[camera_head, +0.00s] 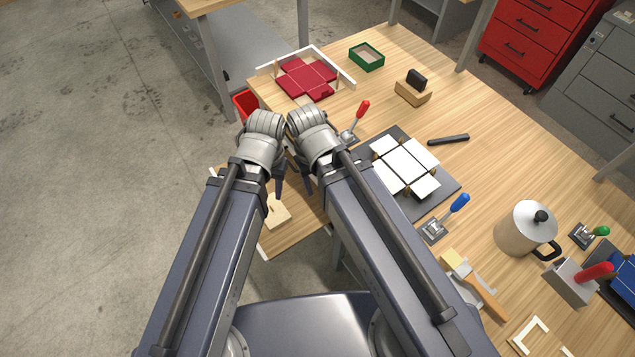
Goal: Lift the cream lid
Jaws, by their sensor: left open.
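A flat cream piece with a small knob, which looks like the cream lid (282,213), lies on the lower wooden surface at the front left, partly hidden by my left arm. My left gripper (279,186) is open, with its dark fingers pointing down just above the far edge of the cream piece in the picture. I cannot tell whether it touches. My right gripper (308,181) hangs close beside it on the right, mostly hidden by its own wrist, so its jaws do not show clearly.
The wooden table (495,155) holds a red flat blank (305,79) in a white frame, a green tray (367,56), a dark mat (447,188) with white panels, a blue-handled clamp (436,230) and a metal pot (524,231). A red bin (244,105) stands left.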

